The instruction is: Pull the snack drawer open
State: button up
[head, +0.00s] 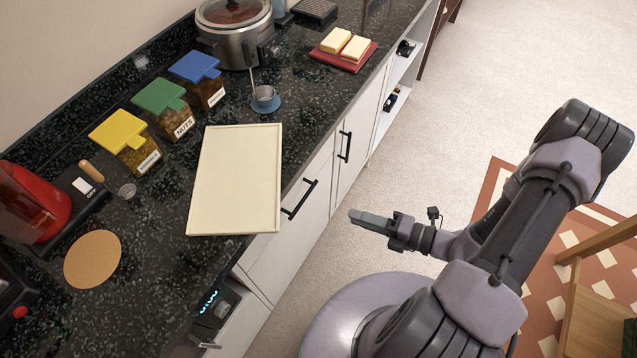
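A white drawer front (291,232) sits under the dark counter, left of my gripper, and it looks shut. It has a black bar handle (299,200) running along the counter's direction. No label shows on it, so I cannot tell whether it is the snack drawer. My gripper (370,221) is out over the floor, to the right of the handle and clear of it. Its grey fingers point left toward the cabinet front. They overlap from this angle, so their opening is hidden. It shows nothing held.
A white cabinet door (352,142) with an upright black handle stands beyond the drawer. An appliance with a blue display (213,305) sits below the counter's near end. The counter holds a cream tray (236,160) and lidded snack bins. Carpet (430,125) beside the cabinets is clear.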

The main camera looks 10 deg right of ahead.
jog(key=f+m+t, duration=0.1)
jog(key=f+m, duration=0.1)
jog(key=b, duration=0.5)
send_near(305, 200)
jog(key=shift+h, duration=0.3)
jog(key=x, duration=1)
jog(key=shift+w+a, duration=0.1)
jog(key=shift+a, duration=0.15)
jog(key=shift+c, duration=0.2)
grip_shut()
